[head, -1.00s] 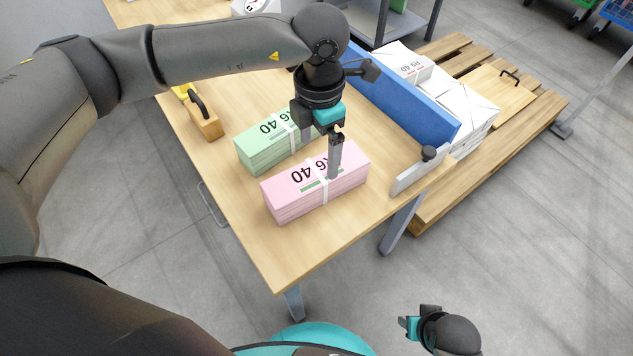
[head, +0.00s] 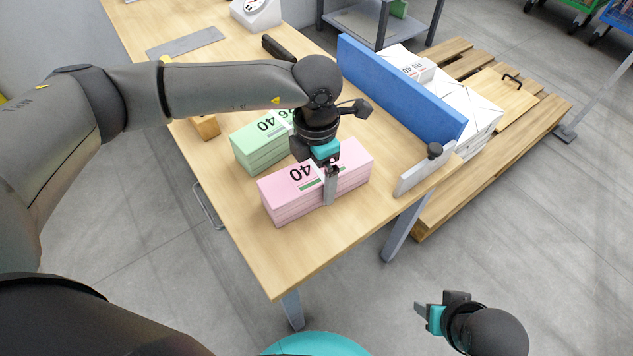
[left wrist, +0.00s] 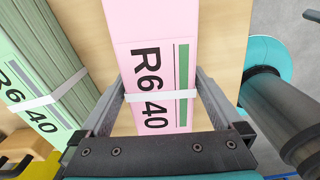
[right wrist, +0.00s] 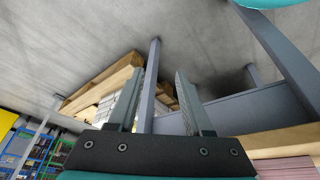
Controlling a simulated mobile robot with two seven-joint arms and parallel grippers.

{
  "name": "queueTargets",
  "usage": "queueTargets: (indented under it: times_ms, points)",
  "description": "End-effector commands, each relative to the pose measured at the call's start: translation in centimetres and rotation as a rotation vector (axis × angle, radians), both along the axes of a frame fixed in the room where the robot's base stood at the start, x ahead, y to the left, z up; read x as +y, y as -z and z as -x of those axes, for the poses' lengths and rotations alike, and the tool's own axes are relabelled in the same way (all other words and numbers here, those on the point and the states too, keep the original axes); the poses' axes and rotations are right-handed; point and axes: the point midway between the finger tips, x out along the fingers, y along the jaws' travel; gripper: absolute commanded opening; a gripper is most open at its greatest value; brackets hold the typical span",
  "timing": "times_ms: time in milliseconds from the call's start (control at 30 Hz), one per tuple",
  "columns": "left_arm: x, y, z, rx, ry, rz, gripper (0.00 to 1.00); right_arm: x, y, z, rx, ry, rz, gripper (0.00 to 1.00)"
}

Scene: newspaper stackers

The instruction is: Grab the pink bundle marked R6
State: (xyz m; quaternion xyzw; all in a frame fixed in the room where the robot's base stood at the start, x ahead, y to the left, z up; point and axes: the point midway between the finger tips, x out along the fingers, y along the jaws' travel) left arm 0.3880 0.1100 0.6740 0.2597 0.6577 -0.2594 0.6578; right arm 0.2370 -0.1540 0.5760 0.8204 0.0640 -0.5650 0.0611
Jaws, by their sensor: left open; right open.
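The pink bundle (head: 285,202) lies on the wooden table near its front corner. In the left wrist view the pink bundle (left wrist: 150,30) shows the print R6 40 and a white band. My left gripper (head: 330,190) is open, pointing down over the bundle. In its wrist view the fingers (left wrist: 165,95) stand on either side of the bundle at the band, with no clear grip on it. My right gripper (head: 430,312) is open and empty, low beside the table; its wrist view shows the two fingers (right wrist: 158,100) apart.
A green bundle (head: 258,150) lies just behind the pink one. A blue panel (head: 400,90) and a grey plate with a knob (head: 428,168) stand at the table's right side. A wooden block (head: 206,127) sits at the left edge. A pallet (head: 440,205) with white packs stands beyond.

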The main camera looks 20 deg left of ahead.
Motion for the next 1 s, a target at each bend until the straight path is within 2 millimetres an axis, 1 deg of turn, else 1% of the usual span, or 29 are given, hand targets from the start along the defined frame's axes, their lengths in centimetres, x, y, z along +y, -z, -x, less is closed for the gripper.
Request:
queueTargets:
  times_ms: [33,167,467,567,1000]
  points:
    - [0.0,0.7,0.0,0.001,0.000,0.000,1.00,0.0,-0.3,0.0,-0.007,0.000,0.000,0.50]
    - [0.0,1.3,0.0,0.001,0.000,-0.001,1.00,0.0,-1.1,0.0,-0.016,0.000,-0.002,0.50]
    - [0.0,1.5,0.0,0.001,0.001,0.001,1.00,0.0,-1.5,0.0,-0.020,0.001,-0.003,0.50]
    - [-0.1,1.5,0.0,0.001,0.001,0.001,0.91,0.0,-1.5,0.0,-0.020,0.001,-0.002,0.50]
    - [-0.1,1.4,0.0,0.001,0.001,0.001,0.41,0.0,-1.5,0.0,-0.021,0.001,-0.002,0.50]
